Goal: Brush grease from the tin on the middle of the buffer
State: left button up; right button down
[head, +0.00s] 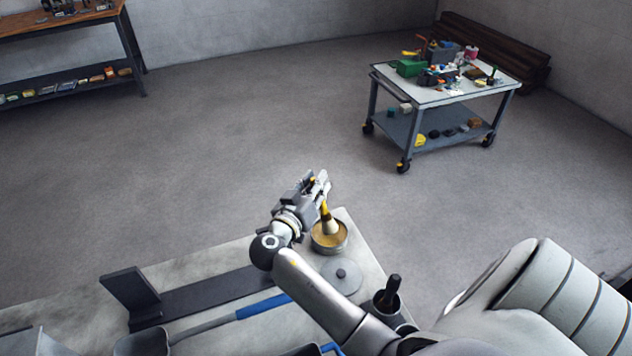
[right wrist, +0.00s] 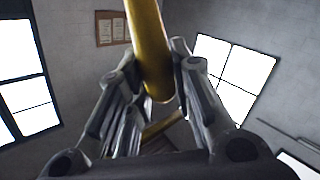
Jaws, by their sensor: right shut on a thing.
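My right gripper (head: 320,188) is shut on the yellow handle of a brush (head: 325,210). The brush points down, with its pale bristle end in or just over the open grease tin (head: 316,245); I cannot tell how deep it reaches. The round tin holds yellow-brown grease and stands near the far right corner of the bench. In the right wrist view, the yellow handle (right wrist: 150,50) sits between the fingers (right wrist: 158,72). I cannot make out the buffer in either view. My left gripper is not in view.
A grey round lid (head: 341,274) lies beside the tin. A dark cup (head: 388,307) with a dark-handled tool stands nearer. A dark angled metal piece (head: 215,296) and a blue-handled tool (head: 262,306) lie to the left. A cluttered trolley (head: 440,92) stands far off across open floor.

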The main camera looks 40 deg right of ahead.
jog(key=shift+s+f+b, duration=0.1)
jog(key=shift+f+b, duration=0.3)
jog(key=shift+b, duration=0.3)
dwell(2.0)
dwell(0.5)
jog(key=shift+r+p, duration=0.5)
jog(key=shift+r, duration=0.3)
jog(key=shift+r+p, duration=1.4)
jog(key=shift+r, duration=1.65)
